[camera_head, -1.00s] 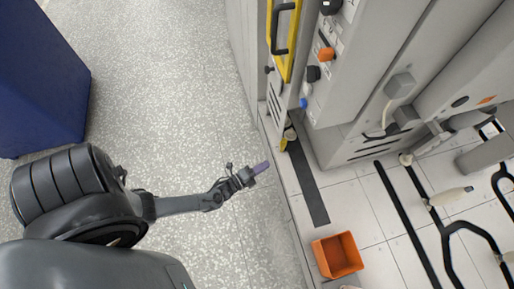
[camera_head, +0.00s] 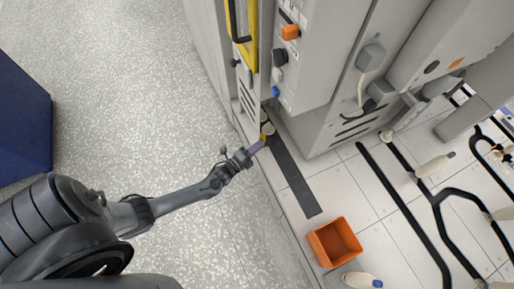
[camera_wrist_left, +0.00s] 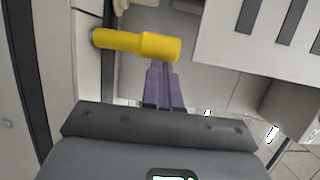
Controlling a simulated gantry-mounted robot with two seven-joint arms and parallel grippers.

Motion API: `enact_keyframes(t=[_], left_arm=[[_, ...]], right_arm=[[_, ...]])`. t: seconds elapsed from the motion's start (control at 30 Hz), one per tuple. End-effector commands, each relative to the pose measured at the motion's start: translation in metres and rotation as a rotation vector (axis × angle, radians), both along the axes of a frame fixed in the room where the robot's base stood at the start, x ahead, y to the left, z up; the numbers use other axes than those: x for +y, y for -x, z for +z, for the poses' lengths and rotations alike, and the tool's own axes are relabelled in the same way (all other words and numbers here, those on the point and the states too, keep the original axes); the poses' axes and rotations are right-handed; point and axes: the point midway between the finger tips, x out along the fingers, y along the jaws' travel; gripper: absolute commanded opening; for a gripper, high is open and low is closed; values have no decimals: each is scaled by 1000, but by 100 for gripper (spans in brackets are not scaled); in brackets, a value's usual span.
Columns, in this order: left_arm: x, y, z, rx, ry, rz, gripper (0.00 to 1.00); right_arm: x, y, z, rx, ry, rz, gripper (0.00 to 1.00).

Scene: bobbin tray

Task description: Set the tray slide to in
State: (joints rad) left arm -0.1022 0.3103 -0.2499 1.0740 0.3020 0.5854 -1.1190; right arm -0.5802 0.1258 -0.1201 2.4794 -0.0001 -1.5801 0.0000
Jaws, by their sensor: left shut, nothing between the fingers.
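A yellow cylindrical handle (camera_head: 263,137) sits low at the foot of the grey machine, beside a dark strip (camera_head: 292,178) on the light surface. In the left wrist view the yellow handle (camera_wrist_left: 135,44) lies crosswise just ahead of my fingertips. My left gripper (camera_head: 257,146) has its purple fingers closed together with nothing between them. In the wrist view the fingertips (camera_wrist_left: 164,70) reach the near edge of the handle's thick end; I cannot tell whether they touch. Which part is the tray slide is not clearly shown. My right gripper is not in view.
An orange bin (camera_head: 335,243) and a white bobbin (camera_head: 362,280) are at the lower right. The grey machine (camera_head: 345,60) rises behind the handle, with knobs on its face. Black rails (camera_head: 405,215) run at right. A blue block (camera_head: 22,120) stands left; speckled floor between is clear.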

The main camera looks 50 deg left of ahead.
Motion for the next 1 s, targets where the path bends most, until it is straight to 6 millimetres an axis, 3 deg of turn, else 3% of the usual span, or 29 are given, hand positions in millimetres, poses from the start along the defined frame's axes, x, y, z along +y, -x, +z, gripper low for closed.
enact_keyframes(t=[0.2,0.5,1.0], left_arm=[[5,-2,-1,0,-2,0,0],[45,-17,-1,-1,-2,0,0],[41,-13,1,0,1,-1,0]], right_arm=[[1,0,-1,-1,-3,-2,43],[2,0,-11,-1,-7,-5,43],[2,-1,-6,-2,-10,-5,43]])
